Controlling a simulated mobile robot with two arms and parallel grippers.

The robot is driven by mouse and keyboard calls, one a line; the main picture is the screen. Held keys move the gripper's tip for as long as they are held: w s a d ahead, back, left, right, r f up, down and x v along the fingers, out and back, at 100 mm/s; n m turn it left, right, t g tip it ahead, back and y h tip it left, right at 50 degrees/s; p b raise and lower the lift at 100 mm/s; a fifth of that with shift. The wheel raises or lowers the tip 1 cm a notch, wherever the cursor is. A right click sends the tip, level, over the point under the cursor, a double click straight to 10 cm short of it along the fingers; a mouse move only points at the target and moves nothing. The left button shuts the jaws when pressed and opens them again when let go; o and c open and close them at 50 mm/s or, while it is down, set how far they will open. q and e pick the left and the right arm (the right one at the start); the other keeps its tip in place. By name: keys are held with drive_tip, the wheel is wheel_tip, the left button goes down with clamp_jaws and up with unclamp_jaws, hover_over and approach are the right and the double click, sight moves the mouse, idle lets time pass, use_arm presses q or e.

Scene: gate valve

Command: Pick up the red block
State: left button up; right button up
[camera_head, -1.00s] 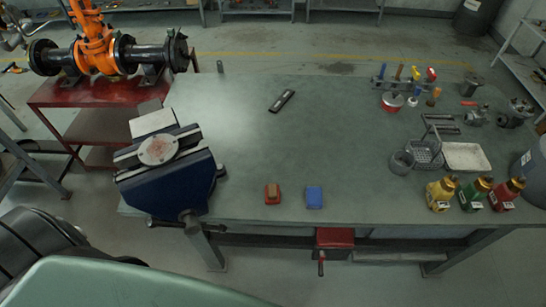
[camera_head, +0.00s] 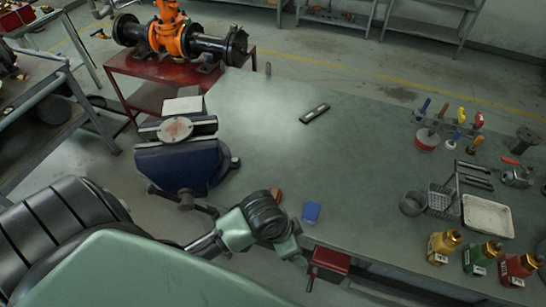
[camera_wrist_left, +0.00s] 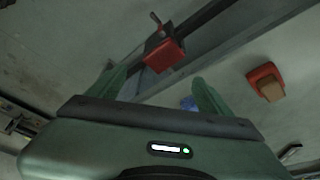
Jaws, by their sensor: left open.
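The red block (camera_wrist_left: 259,76) has a tan top and shows in the wrist view to the right of my fingers, apart from them. In the head view, only a small part of the red block (camera_head: 277,195) shows; my left wrist covers the rest. The blue block (camera_head: 311,212) lies to its right on the bench, and it shows partly behind a finger in the wrist view (camera_wrist_left: 188,103). My left gripper (camera_wrist_left: 159,75) is open with nothing between its fingers, near the bench's front edge. My right gripper is not in view.
A blue vise (camera_head: 180,165) stands at the bench's left corner. A red box (camera_head: 331,260) sits below the front edge. Bottles (camera_head: 443,246), a white tray (camera_head: 488,216) and a tool rack (camera_head: 450,130) stand on the right. The bench (camera_head: 350,160) is clear in the middle.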

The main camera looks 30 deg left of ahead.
use_arm(q)
drive_tip(key=w+m, duration=0.1)
drive_tip(key=w+a+m+g, duration=0.1)
drive_tip(key=w+m, duration=0.2)
drive_tip(key=w, duration=0.1)
drive_tip(key=shift+w+a+r+m, duration=0.25)
drive_tip(key=shift+a+r+m, duration=0.05)
drive_tip(key=shift+a+r, duration=0.1)
wheel_tip(320, 180, up, 4)
drive_tip(key=m+g+y, duration=0.2)
hover_over(272, 193)
drive_tip(key=shift+w+d+f, duration=0.15)
drive_tip(key=shift+w, duration=0.05)
drive_tip(key=shift+a, duration=0.3)
drive_tip(key=f+p, duration=0.1)
drive_tip(key=f, duration=0.2)
drive_tip(key=f+p, duration=0.1)
drive_tip(key=f, duration=0.2)
drive_tip(key=shift+s+d+f, duration=0.15)
drive_tip(key=shift+s+d, duration=0.05)
drive_tip(key=shift+f, duration=0.55)
drive_tip(key=c, duration=1.5)
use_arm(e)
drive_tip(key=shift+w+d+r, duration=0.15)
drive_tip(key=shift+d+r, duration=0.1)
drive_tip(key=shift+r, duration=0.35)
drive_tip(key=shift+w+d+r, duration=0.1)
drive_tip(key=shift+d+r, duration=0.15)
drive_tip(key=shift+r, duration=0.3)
